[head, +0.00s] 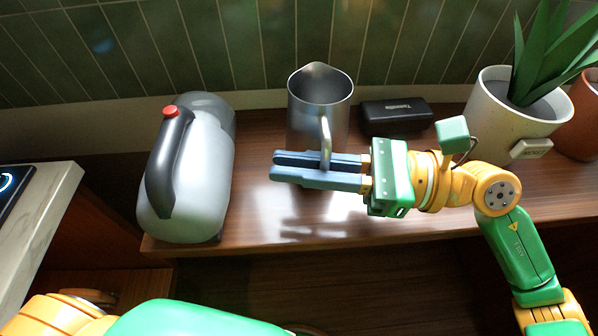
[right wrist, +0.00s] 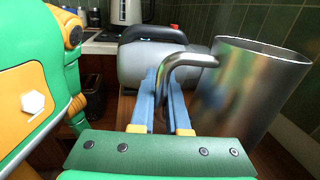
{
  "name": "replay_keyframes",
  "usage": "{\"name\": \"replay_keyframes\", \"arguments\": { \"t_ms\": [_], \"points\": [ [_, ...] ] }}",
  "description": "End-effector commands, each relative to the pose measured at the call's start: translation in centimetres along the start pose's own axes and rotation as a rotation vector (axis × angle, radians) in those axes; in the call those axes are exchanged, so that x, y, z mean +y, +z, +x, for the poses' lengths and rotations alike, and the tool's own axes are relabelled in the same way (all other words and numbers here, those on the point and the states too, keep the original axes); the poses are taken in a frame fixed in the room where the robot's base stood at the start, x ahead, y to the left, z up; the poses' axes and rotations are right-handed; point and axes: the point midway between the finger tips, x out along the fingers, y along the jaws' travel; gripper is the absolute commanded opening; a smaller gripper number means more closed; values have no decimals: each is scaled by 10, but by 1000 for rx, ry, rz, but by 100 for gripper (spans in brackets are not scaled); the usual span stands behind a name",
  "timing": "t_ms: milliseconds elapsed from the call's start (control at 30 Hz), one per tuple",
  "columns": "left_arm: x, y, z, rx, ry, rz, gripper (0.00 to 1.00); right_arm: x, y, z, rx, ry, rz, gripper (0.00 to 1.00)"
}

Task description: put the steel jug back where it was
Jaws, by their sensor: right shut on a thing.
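The steel jug (head: 305,112) is upright at the back of the wooden counter, with its handle towards me. My right gripper (head: 276,168) comes in from the right with its blue fingers shut on the jug's handle (head: 326,140). In the right wrist view the curved handle (right wrist: 188,61) passes between the fingers (right wrist: 160,90), and the jug's body (right wrist: 245,95) stands to their right. The fingers hide the jug's lower part in the head view, so I cannot tell whether its base touches the counter. My left gripper is out of view.
A grey rounded canister (head: 208,165) with a black handle and red button lies left of the jug. A black case (head: 396,116) sits close on the jug's right. A white plant pot (head: 500,115) is farther right. The wooden counter (head: 270,225) is bare in front.

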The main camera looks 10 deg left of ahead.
Motion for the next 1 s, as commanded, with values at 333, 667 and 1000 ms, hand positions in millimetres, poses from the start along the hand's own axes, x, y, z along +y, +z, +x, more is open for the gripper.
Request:
{"name": "replay_keyframes", "arguments": {
  "t_ms": [333,667,1000],
  "points": [
    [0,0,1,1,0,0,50,1,-23,-1,-1,-2,-2,0],
    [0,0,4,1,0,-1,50,1,-26,-1,0,-1,1,43],
    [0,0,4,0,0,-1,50,1,-26,-1,0,-1,1,43]
  ]
}}
